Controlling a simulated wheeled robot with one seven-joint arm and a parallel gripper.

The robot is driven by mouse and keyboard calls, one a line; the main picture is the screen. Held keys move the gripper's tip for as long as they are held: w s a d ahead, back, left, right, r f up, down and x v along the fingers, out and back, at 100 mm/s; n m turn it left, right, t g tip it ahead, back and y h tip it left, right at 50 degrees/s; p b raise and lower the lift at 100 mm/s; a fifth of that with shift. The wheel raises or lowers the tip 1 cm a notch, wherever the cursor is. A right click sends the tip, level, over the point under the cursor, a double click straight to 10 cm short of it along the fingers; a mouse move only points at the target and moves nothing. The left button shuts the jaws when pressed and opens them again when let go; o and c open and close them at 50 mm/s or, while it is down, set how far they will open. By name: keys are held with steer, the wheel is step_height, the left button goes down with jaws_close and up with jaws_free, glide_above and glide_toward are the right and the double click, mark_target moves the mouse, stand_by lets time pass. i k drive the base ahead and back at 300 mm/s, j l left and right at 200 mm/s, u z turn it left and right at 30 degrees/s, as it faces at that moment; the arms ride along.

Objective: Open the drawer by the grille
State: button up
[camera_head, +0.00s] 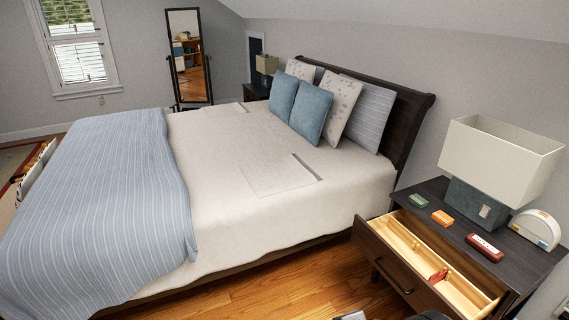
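A dark wood nightstand (437,188) stands to the right of the bed in the head view. Its drawer (392,270) is pulled open, with a dark front and handle, and pale wood inside with dividers. A small red item (438,275) lies in the drawer. A pale patch (563,308) low on the wall at the right edge may be a grille, but it is cut off and I cannot be sure. A second nightstand (255,92) stands at the far side of the bed, mostly hidden. My gripper cannot be made out; only small cut-off parts show at the bottom edge.
On the near nightstand stand a lamp (500,158), a green box (418,201), an orange box (442,218), a red case (484,247) and a white rounded item (536,230). The bed (240,150) fills the middle. Bare wooden floor (290,290) shows before the drawer.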

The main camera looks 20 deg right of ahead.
mark_target(401, 247)
steer(key=z, duration=1.4)
